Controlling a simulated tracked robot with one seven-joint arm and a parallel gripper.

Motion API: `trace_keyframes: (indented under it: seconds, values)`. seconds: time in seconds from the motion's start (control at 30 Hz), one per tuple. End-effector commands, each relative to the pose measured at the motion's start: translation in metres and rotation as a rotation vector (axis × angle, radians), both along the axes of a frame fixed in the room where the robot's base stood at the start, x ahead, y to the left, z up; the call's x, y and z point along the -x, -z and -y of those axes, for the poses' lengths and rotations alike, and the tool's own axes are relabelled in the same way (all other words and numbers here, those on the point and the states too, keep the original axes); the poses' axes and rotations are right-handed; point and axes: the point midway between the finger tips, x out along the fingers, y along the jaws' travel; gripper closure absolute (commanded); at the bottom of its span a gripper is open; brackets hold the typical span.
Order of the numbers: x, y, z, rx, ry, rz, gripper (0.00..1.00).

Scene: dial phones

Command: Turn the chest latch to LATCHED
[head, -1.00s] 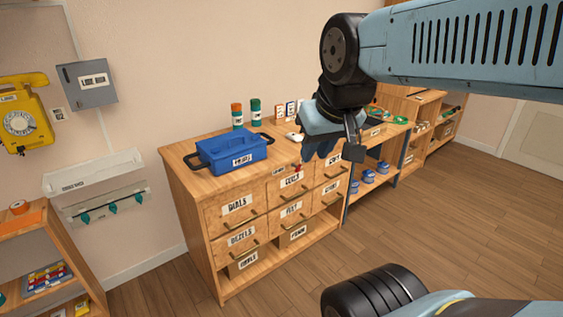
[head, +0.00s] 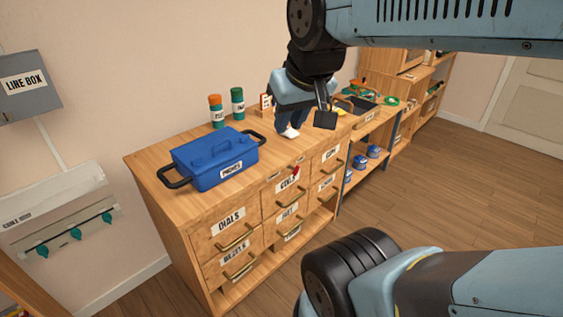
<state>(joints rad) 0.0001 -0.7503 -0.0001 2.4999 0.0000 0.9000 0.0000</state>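The chest (head: 180,222) is a wooden drawer cabinet with labelled drawers and brass handles. A small red piece (head: 295,171), which looks like the latch, sits on its front near the top edge, above the drawer of the middle column. Its exact angle and any LATCHED marking are too small to read. My gripper (head: 291,127) hangs above the right part of the chest top, above and apart from the red piece. Its fingers are dark and partly hidden by its blue body, so whether they are open is unclear.
A blue PHONES case (head: 213,163) stands on the chest top at left, with orange-capped (head: 216,112) and green (head: 237,104) cans behind it. A small white object (head: 289,132) shows by my fingers. A shelf with blue tins (head: 373,152) stands to the right. Floor in front is clear.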

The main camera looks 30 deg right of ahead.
Motion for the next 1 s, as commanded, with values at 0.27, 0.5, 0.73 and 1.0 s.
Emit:
trace_keyframes:
  seconds: [0.27, 0.5, 0.73, 1.0]
  values:
    - [0.000, 0.000, 0.000, -0.004, 0.003, -0.004, 0.77]
    - [-0.014, 0.019, -0.004, -0.111, 0.096, -0.124, 0.77]
    - [-0.038, 0.051, -0.011, -0.329, 0.286, -0.346, 0.77]
    - [-0.070, 0.085, -0.016, -0.599, 0.530, -0.590, 0.77]
